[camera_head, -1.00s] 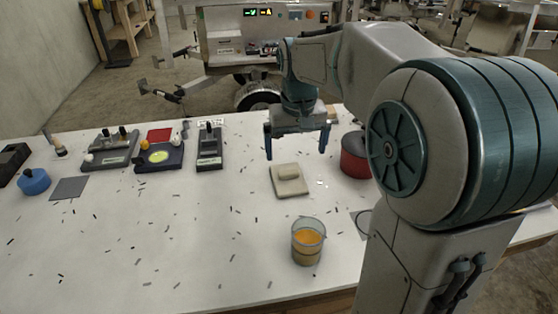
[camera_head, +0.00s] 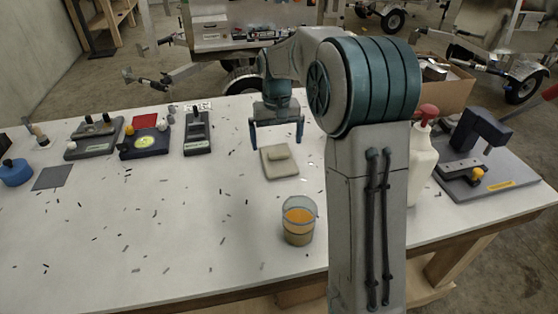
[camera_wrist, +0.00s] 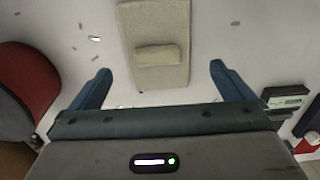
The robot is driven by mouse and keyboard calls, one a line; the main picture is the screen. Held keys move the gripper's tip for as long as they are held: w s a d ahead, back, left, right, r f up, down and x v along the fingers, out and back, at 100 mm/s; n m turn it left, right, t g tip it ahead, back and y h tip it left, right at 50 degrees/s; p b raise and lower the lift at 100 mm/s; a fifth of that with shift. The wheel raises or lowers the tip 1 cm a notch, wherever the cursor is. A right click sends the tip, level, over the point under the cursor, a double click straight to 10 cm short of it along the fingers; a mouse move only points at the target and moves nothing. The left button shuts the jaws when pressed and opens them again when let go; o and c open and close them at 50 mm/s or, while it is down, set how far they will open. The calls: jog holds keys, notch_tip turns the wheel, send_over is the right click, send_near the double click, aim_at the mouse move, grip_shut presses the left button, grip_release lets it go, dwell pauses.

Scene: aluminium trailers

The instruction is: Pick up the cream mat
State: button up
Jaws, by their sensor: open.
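The cream mat (camera_head: 282,170) lies flat on the white table, a small square with a raised cream block on its top. In the wrist view the mat (camera_wrist: 155,20) is at the top middle, with the block (camera_wrist: 159,56) across it. My gripper (camera_head: 277,145) is open and empty above the table by the mat's far edge. In the wrist view its blue fingers (camera_wrist: 160,82) are spread wide, with the mat between and beyond the fingertips. The gap in height between fingers and mat is hard to judge.
A glass of orange liquid (camera_head: 298,222) stands in front of the mat. Dark devices (camera_head: 145,142) stand at the back left, a white bottle (camera_head: 423,165) and a dark press (camera_head: 482,150) at right. Small dark bits litter the table.

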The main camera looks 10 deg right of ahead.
aim_at(278, 153)
jog(key=shift+s+d+f, duration=0.1)
jog(key=shift+f, duration=1.3)
jog(key=shift+s+d+f, duration=0.1)
jog(key=shift+f, duration=1.25)
jog(key=c, duration=0.9)
